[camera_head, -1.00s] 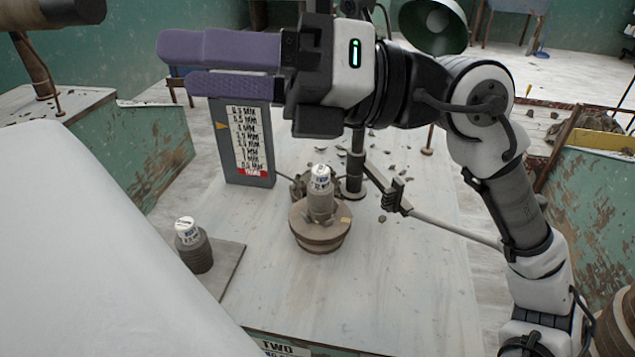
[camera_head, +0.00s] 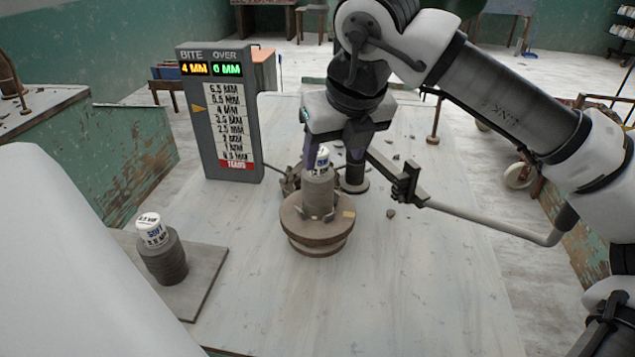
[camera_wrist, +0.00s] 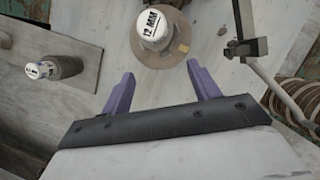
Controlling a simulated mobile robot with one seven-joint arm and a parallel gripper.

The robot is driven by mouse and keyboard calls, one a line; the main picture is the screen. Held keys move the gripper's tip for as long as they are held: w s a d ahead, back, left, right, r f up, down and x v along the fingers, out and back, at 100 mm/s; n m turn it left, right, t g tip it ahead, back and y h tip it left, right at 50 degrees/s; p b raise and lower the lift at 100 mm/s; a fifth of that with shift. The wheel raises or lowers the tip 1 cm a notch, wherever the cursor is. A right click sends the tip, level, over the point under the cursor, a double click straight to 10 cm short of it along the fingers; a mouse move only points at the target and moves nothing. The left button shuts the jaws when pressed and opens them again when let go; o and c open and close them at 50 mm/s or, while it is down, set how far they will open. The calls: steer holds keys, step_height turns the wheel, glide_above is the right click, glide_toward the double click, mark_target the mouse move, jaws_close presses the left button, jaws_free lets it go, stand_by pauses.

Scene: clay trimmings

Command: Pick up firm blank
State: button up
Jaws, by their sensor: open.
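A grey clay blank (camera_head: 318,192) stands upright on a round wheel head (camera_head: 318,222) at mid-table; its white top label reads 12 MM in the wrist view (camera_wrist: 153,27). Another grey blank (camera_head: 164,262) with a white labelled top stands upright on a grey board at the left, and shows in the wrist view (camera_wrist: 68,66). The labels are too small to tell surely which is firm. My gripper (camera_head: 336,155) is open and empty, its purple fingers pointing down close to the top of the wheel's blank. In the wrist view that top lies just beyond the fingertips (camera_wrist: 160,80).
The grey board (camera_head: 210,285) is at left; the front of the table is clear.

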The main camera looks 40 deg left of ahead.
glide_above(318, 183)
steer(key=w, duration=0.1)
steer(key=shift+w+p, duration=0.15)
steer(key=shift+p, duration=0.2)
steer(key=shift+x, duration=2.5)
steer(key=shift+a, duration=0.15)
jaws_close()
steer(key=shift+r, duration=0.1)
